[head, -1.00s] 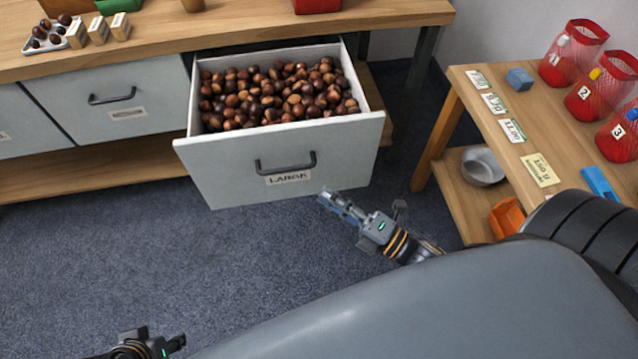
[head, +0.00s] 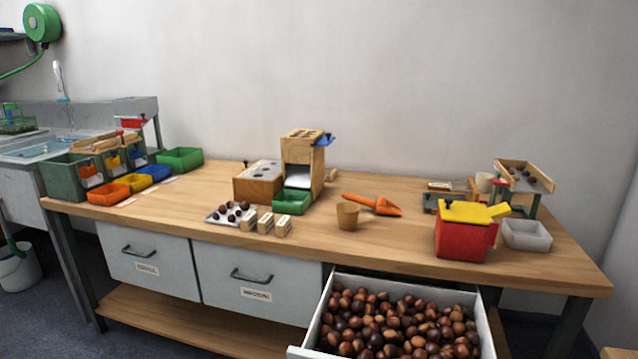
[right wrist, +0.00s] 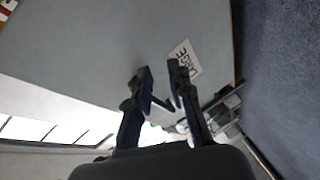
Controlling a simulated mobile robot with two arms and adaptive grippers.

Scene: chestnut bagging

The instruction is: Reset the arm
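My right gripper (right wrist: 159,68) shows in the right wrist view, its two dark fingers apart with a gap between the tips. It faces the grey front (right wrist: 100,40) of the drawer labelled LARGE; the label (right wrist: 186,60) is just beyond the right fingertip. A dark piece between the fingers may be the drawer handle; I cannot tell whether anything touches it. In the head view the same drawer (head: 492,330) stands pulled out, full of brown chestnuts (head: 395,325). Neither gripper shows in the head view, and my left gripper is out of sight.
The wooden bench (head: 400,240) carries a red box with a yellow lid (head: 465,236), an orange scoop (head: 372,204), a brown cup (head: 347,216) and a white tub (head: 527,235). Drawers labelled MEDIUM (head: 258,288) and SMALL (head: 150,262) are shut.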

